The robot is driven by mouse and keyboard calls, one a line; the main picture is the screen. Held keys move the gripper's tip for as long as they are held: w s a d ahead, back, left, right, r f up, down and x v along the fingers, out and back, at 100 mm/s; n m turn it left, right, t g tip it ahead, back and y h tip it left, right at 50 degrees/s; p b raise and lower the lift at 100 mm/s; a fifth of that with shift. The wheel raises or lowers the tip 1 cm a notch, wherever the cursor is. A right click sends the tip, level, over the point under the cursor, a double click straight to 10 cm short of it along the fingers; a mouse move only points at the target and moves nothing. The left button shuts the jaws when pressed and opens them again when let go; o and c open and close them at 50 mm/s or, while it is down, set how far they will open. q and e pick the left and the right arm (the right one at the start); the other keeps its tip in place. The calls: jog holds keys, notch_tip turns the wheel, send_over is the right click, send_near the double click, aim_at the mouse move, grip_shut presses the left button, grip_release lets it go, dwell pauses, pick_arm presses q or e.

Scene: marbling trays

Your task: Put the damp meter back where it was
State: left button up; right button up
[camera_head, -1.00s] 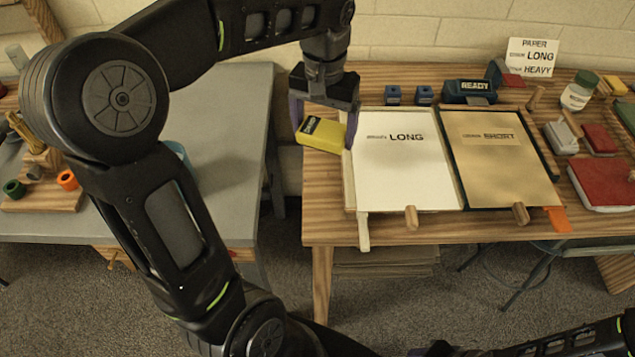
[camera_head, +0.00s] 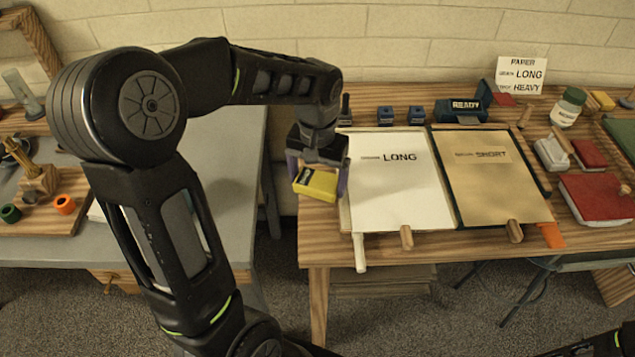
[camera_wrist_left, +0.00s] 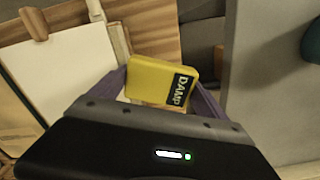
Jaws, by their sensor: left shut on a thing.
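The damp meter is a yellow block with a black label reading DAMP; it shows in the head view (camera_head: 316,184) and in the left wrist view (camera_wrist_left: 158,80). My left gripper (camera_head: 317,176) is shut on it, with a purple finger on each side. The meter is at the left end of the wooden table (camera_head: 330,245), just left of the white LONG tray. I cannot tell whether it touches the tabletop. My right gripper is not in view.
The LONG tray (camera_head: 395,205) and tan SHORT tray (camera_head: 500,200) lie side by side. Two blue blocks (camera_head: 386,116) and the READY box (camera_head: 462,110) stand behind them. A gap separates this table from the grey table (camera_head: 225,150) at left.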

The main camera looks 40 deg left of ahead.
aim_at(318, 180)
pick_arm(q)
jog(key=shift+f, duration=0.8)
jog(key=shift+f+b, duration=0.45)
jog(key=shift+f, duration=0.2)
jog(key=o, duration=1)
jog(key=shift+r+p, duration=0.6)
jog(key=shift+r, duration=0.35)
notch_tip(318, 180, up, 11)
jog(key=shift+r+b, duration=0.2)
jog(key=shift+b, duration=0.2)
